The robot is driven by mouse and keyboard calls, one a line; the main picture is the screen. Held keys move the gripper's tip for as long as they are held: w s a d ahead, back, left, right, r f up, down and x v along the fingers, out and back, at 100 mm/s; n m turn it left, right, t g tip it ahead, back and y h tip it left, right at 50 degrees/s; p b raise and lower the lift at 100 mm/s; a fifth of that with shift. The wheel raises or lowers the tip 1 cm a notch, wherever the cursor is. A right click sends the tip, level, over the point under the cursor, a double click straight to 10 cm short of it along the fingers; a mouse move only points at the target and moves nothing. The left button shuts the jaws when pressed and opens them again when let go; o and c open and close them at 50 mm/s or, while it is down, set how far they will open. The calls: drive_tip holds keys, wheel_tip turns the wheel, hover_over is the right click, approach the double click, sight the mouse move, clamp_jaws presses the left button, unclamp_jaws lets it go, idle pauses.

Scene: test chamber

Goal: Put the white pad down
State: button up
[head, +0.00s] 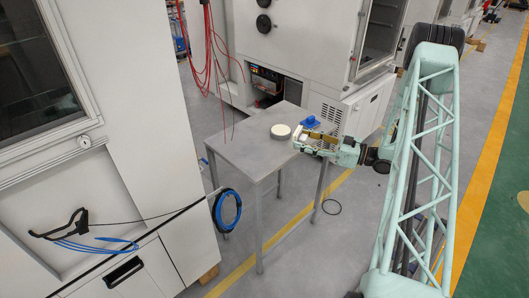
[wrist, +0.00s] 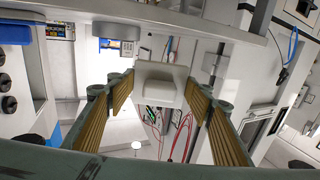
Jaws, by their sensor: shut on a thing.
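My gripper (head: 308,139) is over the right end of the grey table in the head view, pointing left. In the wrist view its two fingers with ribbed gold inner faces (wrist: 160,90) reach forward on either side of the white pad (wrist: 158,72). The pad is a pale block with rounded edges, held at the fingertips. In the head view the pad (head: 298,134) is small and partly hidden by the fingers. I cannot tell how high it is above the table.
The grey table (head: 240,148) has a round white disc (head: 280,131) left of my gripper and a blue object (head: 310,122) behind it. The table's front left is clear. White cabinets stand left and behind. Red cables (head: 208,50) hang over the back left; a blue cable coil (head: 228,210) hangs beside the table.

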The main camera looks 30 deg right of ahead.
hover_over(265, 154)
drive_tip(key=d, duration=0.1)
drive_tip(key=shift+s+d+f+b, duration=0.15)
drive_tip(key=shift+s+f+b, duration=0.25)
drive_tip(key=shift+f, duration=0.3)
drive_tip(key=shift+w+a, duration=0.2)
drive_tip(key=shift+a, duration=0.1)
drive_tip(key=shift+w+a+f, duration=0.1)
drive_tip(key=shift+a+f, duration=0.05)
drive_tip(key=shift+f, duration=0.7)
drive_tip(key=shift+w+a+f, duration=0.1)
drive_tip(key=shift+a+f, duration=0.05)
drive_tip(key=shift+f, duration=0.8)
drive_tip(key=shift+f+b, duration=0.2)
drive_tip(key=shift+b, duration=0.2)
drive_tip(key=o, duration=0.8)
drive_tip(key=shift+o, duration=0.2)
drive_tip(key=shift+r, duration=0.25)
drive_tip(key=shift+p+v, duration=0.45)
drive_tip(key=shift+v, duration=5.65)
